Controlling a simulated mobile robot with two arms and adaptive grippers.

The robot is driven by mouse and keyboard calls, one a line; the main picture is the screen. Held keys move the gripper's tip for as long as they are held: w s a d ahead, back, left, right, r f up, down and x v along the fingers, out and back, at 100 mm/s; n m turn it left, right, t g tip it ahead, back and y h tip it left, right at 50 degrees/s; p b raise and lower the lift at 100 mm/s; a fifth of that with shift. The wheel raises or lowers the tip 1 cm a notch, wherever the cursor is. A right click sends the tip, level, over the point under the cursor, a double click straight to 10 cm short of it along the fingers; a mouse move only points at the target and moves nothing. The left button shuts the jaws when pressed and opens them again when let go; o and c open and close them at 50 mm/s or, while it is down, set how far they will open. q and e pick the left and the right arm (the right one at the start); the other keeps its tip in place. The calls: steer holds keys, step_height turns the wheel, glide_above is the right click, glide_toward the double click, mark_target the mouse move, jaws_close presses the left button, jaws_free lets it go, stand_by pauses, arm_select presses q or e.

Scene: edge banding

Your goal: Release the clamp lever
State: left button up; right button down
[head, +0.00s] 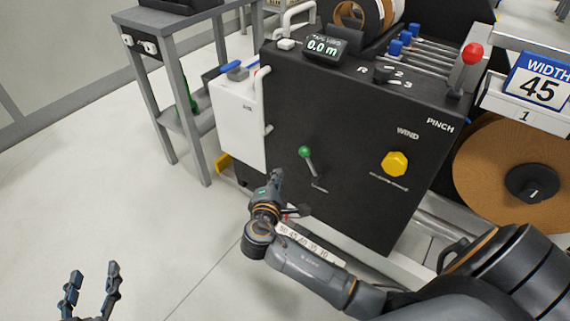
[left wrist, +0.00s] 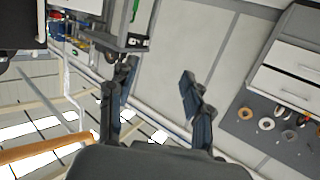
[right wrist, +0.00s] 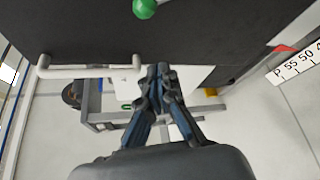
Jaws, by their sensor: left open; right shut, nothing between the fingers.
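The clamp lever (head: 309,162) is a short grey lever with a green ball knob on the front of the black machine; the label below it is too small to read surely. In the head view it leans, with its knob up and to the left. The green knob (right wrist: 144,8) shows at the top edge of the right wrist view. My right gripper (head: 277,176) is shut and empty, below and left of the lever and apart from it. Its closed fingertips (right wrist: 160,74) lie below the knob in the right wrist view. My left gripper (head: 92,282) is open and empty over the floor at lower left.
The black machine (head: 345,110) also carries a yellow button (head: 395,164), a red-knobbed lever (head: 472,54) and a display (head: 325,48). A white box with a handle (head: 238,115) is on its left side. A grey table (head: 174,30) stands behind. The floor at left is clear.

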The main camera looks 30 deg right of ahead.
mark_target(311, 165)
arm_select(q)
steer(key=shift+r, duration=0.1)
arm_select(e)
steer(key=shift+d, duration=0.1)
arm_select(q)
step_height(311, 165, up, 14)
steer(key=s+d+t+h+b, duration=0.1)
steer(key=s+t+h+b, duration=0.1)
steer(key=t, duration=0.7)
steer(key=shift+s+d+h+b, duration=0.2)
steer(key=shift+s+h+b, duration=0.15)
steer(key=shift+h+b, duration=0.25)
arm_select(e)
steer(key=w+d, duration=0.4)
steer(key=d, duration=0.4)
steer(key=shift+w+d+f, duration=0.15)
steer(key=shift+f, duration=0.05)
